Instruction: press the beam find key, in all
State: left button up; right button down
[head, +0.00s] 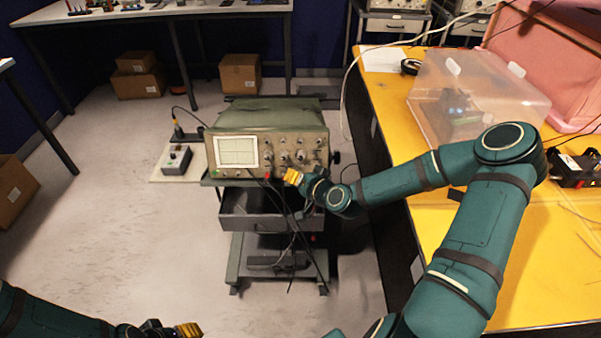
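A green oscilloscope (268,118) with a beige front panel and a white gridded screen (238,152) stands on a trolley. Knobs cover the panel right of the screen. The beam find key is too small to make out. My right gripper (291,175), with yellow fingertips, is at the lower middle of the front panel, touching it or very close; I cannot tell which. Its fingers look together, but their state is unclear. It hides part of the panel's lower edge. My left gripper (188,329) is at the bottom edge of the view, far from the oscilloscope, its yellow fingertips partly cut off.
The trolley (236,258) has an open drawer (250,222) and hanging cables. A small box with a knob (177,160) stands left of the oscilloscope. A yellow bench (545,275) with a clear plastic bin (435,112) lies right, under my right arm.

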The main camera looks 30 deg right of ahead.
dwell(0.7)
jog(key=shift+w+d+f, duration=0.15)
jog(key=shift+w+d, duration=0.05)
jog(key=shift+w, duration=0.15)
jog(key=shift+w+d+f+b, duration=0.1)
jog(key=shift+w+d+b, duration=0.15)
jog(key=shift+b, duration=0.1)
dwell(0.5)
jog(key=shift+s+a, duration=0.15)
jog(key=shift+s+a+r+p, duration=0.25)
jog(key=shift+s+p, duration=0.05)
jog(key=shift+s, duration=0.15)
dwell(0.4)
jog(key=s+a, duration=0.1)
jog(key=s+r+p, duration=0.1)
jog(key=s+a, duration=0.1)
jog(key=s, duration=0.1)
jog(key=shift+a+r+p, duration=0.3)
